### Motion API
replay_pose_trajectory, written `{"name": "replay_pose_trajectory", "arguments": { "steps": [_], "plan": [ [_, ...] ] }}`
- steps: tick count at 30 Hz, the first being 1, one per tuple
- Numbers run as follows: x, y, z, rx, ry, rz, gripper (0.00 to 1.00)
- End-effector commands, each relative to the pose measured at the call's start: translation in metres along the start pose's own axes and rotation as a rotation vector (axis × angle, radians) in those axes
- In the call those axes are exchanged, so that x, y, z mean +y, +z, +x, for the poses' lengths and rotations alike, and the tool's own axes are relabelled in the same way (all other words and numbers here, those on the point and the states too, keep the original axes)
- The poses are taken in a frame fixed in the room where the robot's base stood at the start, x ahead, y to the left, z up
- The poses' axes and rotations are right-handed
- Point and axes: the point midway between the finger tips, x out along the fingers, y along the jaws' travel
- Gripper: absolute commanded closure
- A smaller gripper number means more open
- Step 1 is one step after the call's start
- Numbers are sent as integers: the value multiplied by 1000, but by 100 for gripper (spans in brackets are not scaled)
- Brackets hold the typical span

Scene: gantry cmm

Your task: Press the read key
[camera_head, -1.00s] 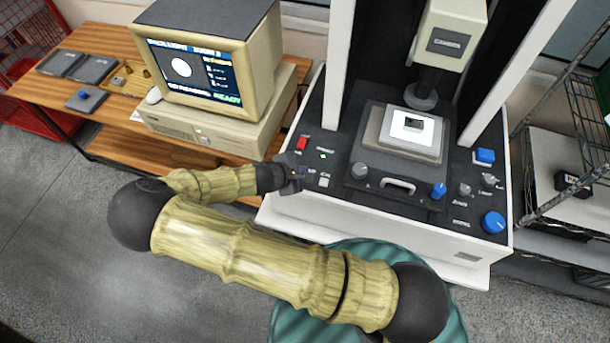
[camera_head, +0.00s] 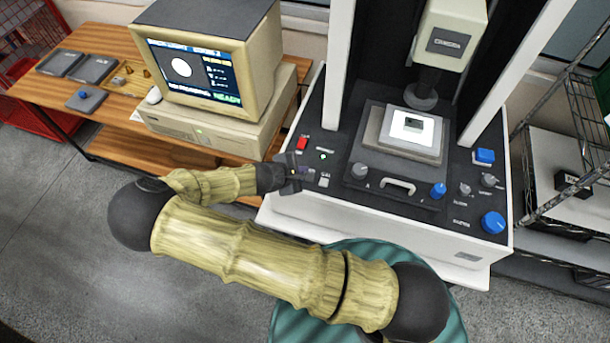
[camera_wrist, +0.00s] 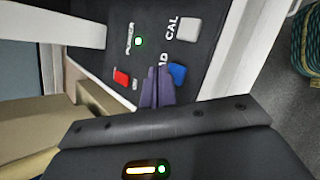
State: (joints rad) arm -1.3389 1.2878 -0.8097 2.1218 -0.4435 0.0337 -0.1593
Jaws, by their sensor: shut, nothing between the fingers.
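The read key is the blue key (camera_wrist: 178,73) in the wrist view, with a partly covered label ending in "AD" beside it. My gripper (camera_wrist: 156,72) is shut and empty, its purple fingertips just left of the blue key and over part of the label. I cannot tell whether the tips touch the panel or the key. In the head view my gripper (camera_head: 306,173) is over the front left of the machine's control panel, and the blue key cannot be made out there.
Close by are a white CAL key (camera_wrist: 189,29), a red switch (camera_wrist: 122,78) and a green power light (camera_wrist: 138,41). The dark panel also carries grey and blue knobs (camera_head: 492,222) and a stage handle (camera_head: 398,186). A monitor (camera_head: 205,65) showing READY stands at left.

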Motion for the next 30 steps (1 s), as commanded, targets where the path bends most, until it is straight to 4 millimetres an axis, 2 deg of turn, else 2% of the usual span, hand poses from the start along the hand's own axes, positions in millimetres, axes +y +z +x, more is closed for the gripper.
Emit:
{"name": "replay_pose_trajectory", "arguments": {
  "steps": [30],
  "plan": [
    [-6, -6, 8, 0, 0, 0, 100]
  ]
}}
